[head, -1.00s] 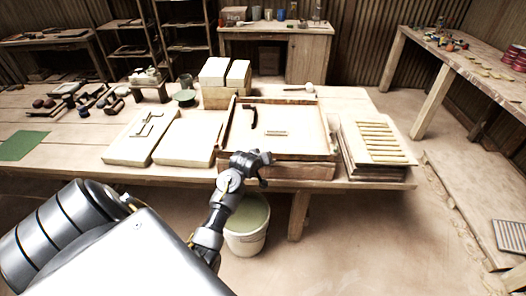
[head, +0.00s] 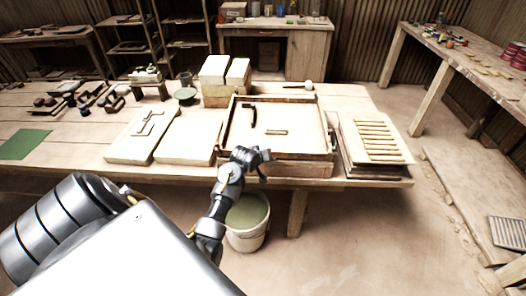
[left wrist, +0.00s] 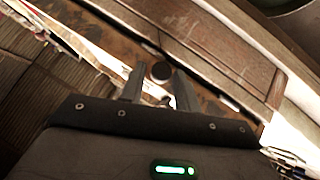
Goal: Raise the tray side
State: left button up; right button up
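The tray (head: 325,136) is a shallow wooden box with raised sides on the table, pale inside. Its front side (head: 300,168) faces me. My left gripper (head: 262,162) is at this front side, left of its middle, and partly covers it. In the left wrist view, the gripper's two dark fingers (left wrist: 158,92) stand apart, with a dark round knob (left wrist: 161,71) between or just beyond their tips. I cannot tell whether they touch it. A brown wooden side (left wrist: 215,55) runs diagonally behind. My right gripper is not in view.
A dark curved handle (head: 253,116) and a small flat bar (head: 276,132) lie inside the tray. Pale slabs (head: 188,137) lie to its left. A slatted board (head: 378,140) lies to its right. A bucket (head: 248,225) stands below the table edge, close to my left arm.

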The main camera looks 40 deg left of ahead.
pick_arm(q)
jog(key=p+v, duration=0.1)
jog(key=v, duration=1)
jog(key=shift+f, duration=0.1)
